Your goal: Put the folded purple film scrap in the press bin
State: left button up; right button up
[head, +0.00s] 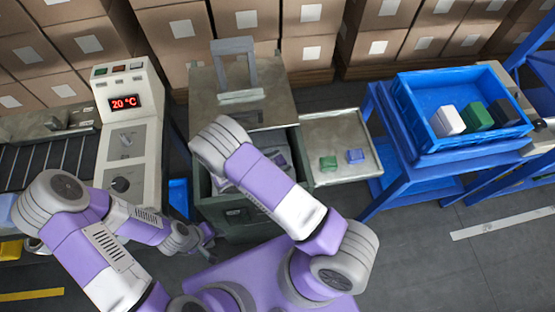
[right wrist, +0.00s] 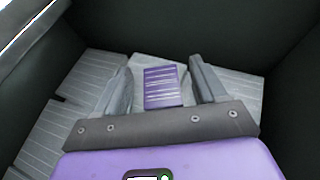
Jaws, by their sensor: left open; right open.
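The folded purple film scrap (right wrist: 163,87) shows in the right wrist view inside a dark-walled bin, over flat grey ribbed pieces. It lies between the two spread fingers of my right gripper (right wrist: 162,80), with a gap on either side. I cannot tell its exact height over the grey pieces. In the head view the press bin (head: 244,226) is the dark green open box at the centre. My right arm reaches over it and hides much of its inside and the right gripper. My left gripper (head: 207,243) is open, low in front of the bin's left side.
A metal tray (head: 335,119) right of the bin holds a green and a blue piece. A blue crate (head: 417,105) with several blocks stands on a blue stand further right. A control cabinet (head: 126,140) reading 20 °C stands left. Stacked cartons line the back.

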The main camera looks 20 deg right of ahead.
jog(key=shift+r, duration=0.25)
jog(key=p+v, duration=0.1)
jog(key=v, duration=0.6)
jog(key=shift+a+p, duration=0.25)
jog(key=shift+p, duration=0.05)
jog(key=shift+r, duration=0.1)
